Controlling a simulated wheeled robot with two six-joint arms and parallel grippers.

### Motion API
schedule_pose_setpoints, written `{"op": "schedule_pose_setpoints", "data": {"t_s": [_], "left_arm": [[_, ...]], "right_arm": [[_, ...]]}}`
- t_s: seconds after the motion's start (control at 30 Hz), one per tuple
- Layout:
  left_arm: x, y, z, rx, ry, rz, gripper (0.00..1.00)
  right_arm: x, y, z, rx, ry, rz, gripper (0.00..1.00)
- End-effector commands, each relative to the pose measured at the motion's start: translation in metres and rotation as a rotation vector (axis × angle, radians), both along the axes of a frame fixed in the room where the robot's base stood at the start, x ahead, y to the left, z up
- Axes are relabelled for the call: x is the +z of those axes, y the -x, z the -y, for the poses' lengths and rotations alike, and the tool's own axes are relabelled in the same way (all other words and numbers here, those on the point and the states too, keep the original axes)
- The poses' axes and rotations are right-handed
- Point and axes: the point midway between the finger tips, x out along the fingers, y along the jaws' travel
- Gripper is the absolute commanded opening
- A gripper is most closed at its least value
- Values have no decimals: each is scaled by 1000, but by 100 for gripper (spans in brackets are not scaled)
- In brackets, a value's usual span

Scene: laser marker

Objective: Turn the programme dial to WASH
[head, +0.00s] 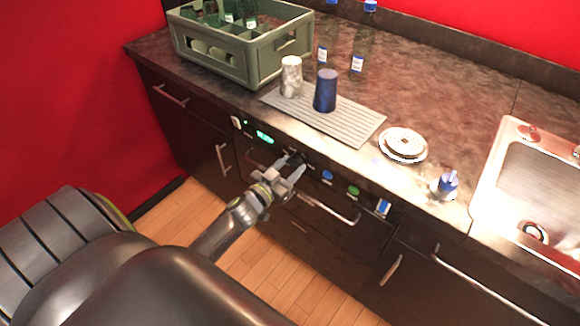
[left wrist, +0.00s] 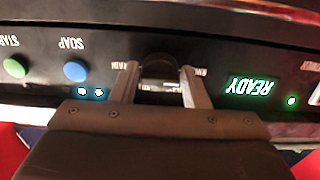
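The programme dial is a dark round knob (head: 296,159) on the dishwasher's control panel, below the counter edge. In the left wrist view the dial (left wrist: 160,68) shows between the two fingers of my left gripper (left wrist: 158,80). The fingers stand on either side of it with their tips at the panel; I cannot tell whether they touch it. Small white labels beside the dial are partly hidden and upside down. In the head view my left gripper (head: 287,173) is at the panel in front of the dial. My right gripper is not in view.
The panel has a green READY display (head: 265,137), a blue SOAP button (head: 327,175) and a green START button (head: 353,190). A handle (head: 330,208) lies below. On the counter are a bottle crate (head: 240,62), a blue cup (head: 325,92) and plates (head: 403,145).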

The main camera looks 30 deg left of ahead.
Motion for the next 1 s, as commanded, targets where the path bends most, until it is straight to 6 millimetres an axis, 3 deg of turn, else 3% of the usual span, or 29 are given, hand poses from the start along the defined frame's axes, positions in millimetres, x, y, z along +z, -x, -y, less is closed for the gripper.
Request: {"op": "schedule_pose_setpoints", "data": {"t_s": [0.03, 0.2, 0.57, 1.0], "left_arm": [[0, 0, 0, 0, 0, 0, 35], [0, 0, 0, 0, 0, 0, 14], [0, 0, 0, 0, -68, 5, 14], [0, 0, -1, 0, -423, 34, 14]], "right_arm": [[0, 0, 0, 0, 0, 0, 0], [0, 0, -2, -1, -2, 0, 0], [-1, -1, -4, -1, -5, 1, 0], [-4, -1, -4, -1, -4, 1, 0]]}}
